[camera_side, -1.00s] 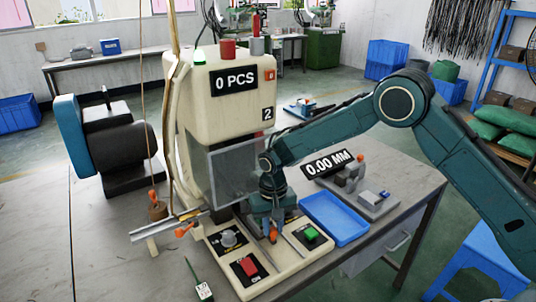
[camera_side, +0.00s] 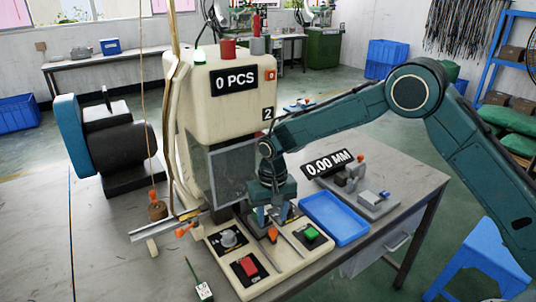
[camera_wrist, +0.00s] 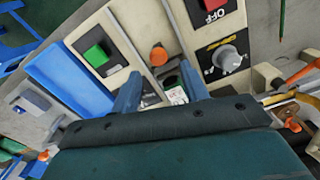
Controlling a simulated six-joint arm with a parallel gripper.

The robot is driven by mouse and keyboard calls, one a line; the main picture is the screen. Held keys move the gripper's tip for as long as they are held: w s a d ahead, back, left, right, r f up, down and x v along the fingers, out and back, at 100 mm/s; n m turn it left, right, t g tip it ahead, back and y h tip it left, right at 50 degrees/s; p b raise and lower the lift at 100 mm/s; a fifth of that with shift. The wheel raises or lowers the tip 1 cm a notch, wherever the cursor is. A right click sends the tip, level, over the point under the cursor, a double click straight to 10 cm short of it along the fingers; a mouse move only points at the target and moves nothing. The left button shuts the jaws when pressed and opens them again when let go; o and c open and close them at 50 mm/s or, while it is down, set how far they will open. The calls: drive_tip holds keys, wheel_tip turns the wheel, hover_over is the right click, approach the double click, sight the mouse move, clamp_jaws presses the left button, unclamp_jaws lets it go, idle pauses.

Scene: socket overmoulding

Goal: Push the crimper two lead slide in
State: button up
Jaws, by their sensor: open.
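The crimper two (camera_side: 218,88) is the cream machine marked "2", with a "0 PCS" display and a clear guard at its front. An orange knob (camera_side: 272,234), which looks like the lead slide's handle, stands in a channel on its front base. The knob also shows in the wrist view (camera_wrist: 158,55), beyond the fingertips. My gripper (camera_side: 266,216) is just behind the knob, nearer the guard, and appears apart from it. In the wrist view my gripper (camera_wrist: 160,86) has its two fingers spread. A small white and green piece (camera_wrist: 175,95) shows between them; its attachment is unclear.
A green button (camera_side: 311,234), red switch (camera_side: 249,267) and grey dial (camera_side: 229,238) flank the channel. A blue tray (camera_side: 336,217) and a gauge with a "0.00 MM" display (camera_side: 328,164) stand right. A metal rail (camera_side: 165,228) juts out left.

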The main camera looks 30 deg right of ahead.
wheel_tip(320, 180, up, 10)
drive_tip(key=shift+r, duration=0.15)
idle(0.3)
drive_tip(key=s+d+r+n+t, duration=0.1)
drive_tip(key=s+d+r, duration=0.4)
drive_tip(key=s+r, duration=0.25)
drive_tip(key=s+d+r+t, duration=0.2)
drive_tip(key=s+d+r, duration=0.2)
drive_tip(key=s+r, duration=0.35)
drive_tip(key=s+d+n+t, duration=0.1)
drive_tip(key=s+d, duration=0.2)
drive_tip(key=s, duration=0.7)
drive_tip(key=s+d+f+n+t, duration=0.1)
drive_tip(key=s+d, duration=0.2)
drive_tip(key=s, duration=0.6)
drive_tip(key=shift+s+t, duration=0.3)
drive_tip(key=shift+s, duration=0.1)
